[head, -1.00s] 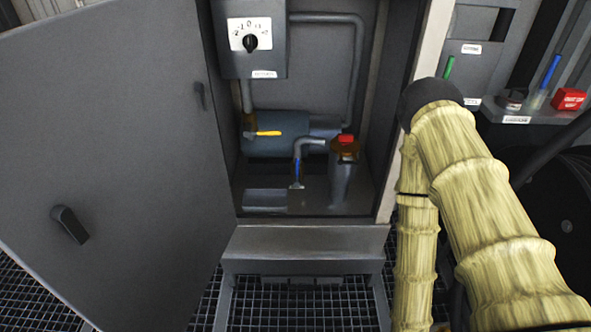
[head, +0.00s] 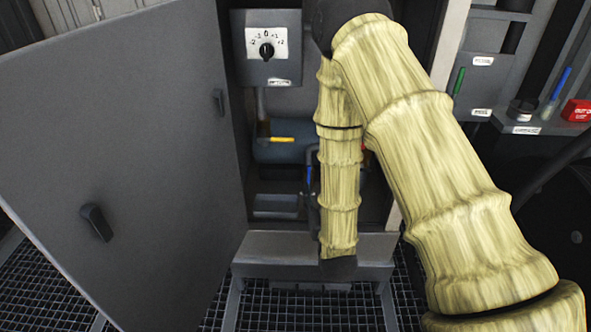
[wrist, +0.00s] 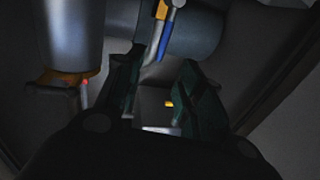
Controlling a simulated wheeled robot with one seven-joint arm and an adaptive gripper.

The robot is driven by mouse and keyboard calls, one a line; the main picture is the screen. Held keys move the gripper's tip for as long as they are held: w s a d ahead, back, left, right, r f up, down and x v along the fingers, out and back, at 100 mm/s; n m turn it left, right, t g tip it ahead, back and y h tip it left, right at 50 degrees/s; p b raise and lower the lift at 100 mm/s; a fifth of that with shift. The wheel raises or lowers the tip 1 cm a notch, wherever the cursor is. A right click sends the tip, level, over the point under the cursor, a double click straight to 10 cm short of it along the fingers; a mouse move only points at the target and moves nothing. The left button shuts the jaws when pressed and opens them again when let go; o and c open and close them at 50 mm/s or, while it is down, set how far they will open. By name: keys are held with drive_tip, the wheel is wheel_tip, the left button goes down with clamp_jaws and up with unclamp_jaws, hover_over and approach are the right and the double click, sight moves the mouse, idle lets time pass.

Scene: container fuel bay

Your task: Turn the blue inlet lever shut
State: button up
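The blue inlet lever (head: 309,175) hangs roughly upright on the grey bent pipe inside the open cabinet, just left of my forearm in the head view. In the wrist view the blue lever (wrist: 166,48) shows near the top middle, between the lines of my two dark fingers and near their tips. My gripper (wrist: 161,62) is open, with a clear gap between the fingers. I cannot tell whether a finger touches the lever. In the head view my arm hides the gripper and part of the pipe.
A yellow lever (head: 283,140) sits on the blue-grey tank (head: 290,153). The canister (wrist: 75,35) stands close to my left finger in the wrist view. The dial box (head: 267,50) is above. The cabinet door (head: 120,150) stands open at left.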

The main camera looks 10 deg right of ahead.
sight(310, 172)
drive_tip(key=w, duration=0.3)
drive_tip(key=w+b, duration=0.1)
drive_tip(key=w, duration=0.3)
drive_tip(key=w+b, duration=0.1)
drive_tip(key=w, duration=0.3)
drive_tip(key=shift+d+r, duration=0.1)
drive_tip(key=shift+d, duration=0.3)
drive_tip(key=shift+c, duration=0.3)
clamp_jaws()
